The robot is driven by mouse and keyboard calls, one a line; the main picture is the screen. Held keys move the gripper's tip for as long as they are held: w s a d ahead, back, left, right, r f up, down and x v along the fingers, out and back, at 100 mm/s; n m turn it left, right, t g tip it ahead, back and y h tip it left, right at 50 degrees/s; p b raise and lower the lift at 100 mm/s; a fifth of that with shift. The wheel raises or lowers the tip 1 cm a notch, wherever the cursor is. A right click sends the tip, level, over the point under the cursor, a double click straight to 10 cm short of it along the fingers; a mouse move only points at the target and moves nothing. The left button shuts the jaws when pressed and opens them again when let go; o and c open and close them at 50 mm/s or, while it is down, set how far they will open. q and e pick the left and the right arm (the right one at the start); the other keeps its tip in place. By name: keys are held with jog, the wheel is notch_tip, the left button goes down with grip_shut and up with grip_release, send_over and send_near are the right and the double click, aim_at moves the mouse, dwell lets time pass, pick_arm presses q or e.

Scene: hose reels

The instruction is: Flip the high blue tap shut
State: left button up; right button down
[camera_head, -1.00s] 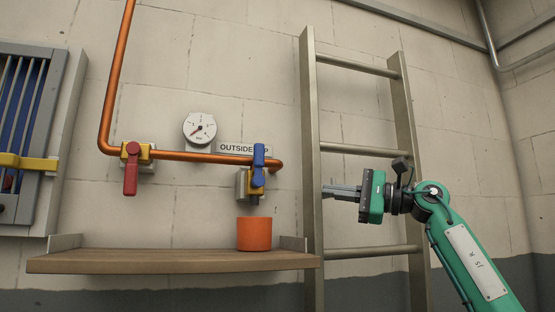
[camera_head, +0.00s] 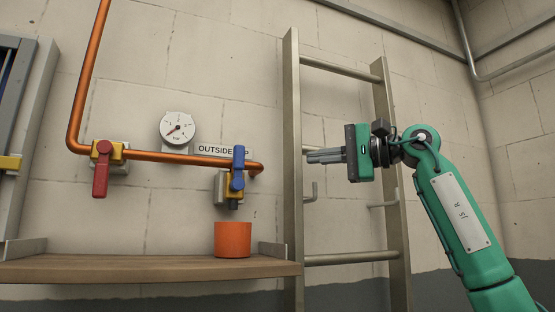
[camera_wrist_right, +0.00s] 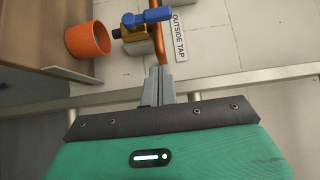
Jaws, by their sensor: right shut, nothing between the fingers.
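The blue tap lever (camera_head: 238,168) stands upright on a yellow valve body at the right end of the copper pipe, in line with neither the pipe nor the shelf. It also shows in the right wrist view (camera_wrist_right: 147,17), near the top. My right gripper (camera_head: 310,157) is shut and empty, in front of the ladder, to the right of the blue tap at about its height and apart from it. In the right wrist view its closed fingers (camera_wrist_right: 160,84) point towards the pipe. My left gripper is not in view.
A red lever (camera_head: 101,172) hangs down on the copper pipe (camera_head: 180,157) at left. A gauge (camera_head: 177,128) and an "OUTSIDE TAP" sign (camera_wrist_right: 179,36) are on the wall. An orange pot (camera_head: 233,239) stands on the wooden shelf (camera_head: 150,268). A ladder (camera_head: 292,190) stands right of the tap.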

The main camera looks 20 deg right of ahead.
aim_at(238, 168)
jog(key=s+a+p+x, duration=0.2)
jog(key=p+x, duration=0.3)
jog(key=x, duration=0.7)
jog(key=shift+a+p, duration=0.2)
jog(key=shift+p, duration=0.15)
jog(key=shift+w, duration=0.2)
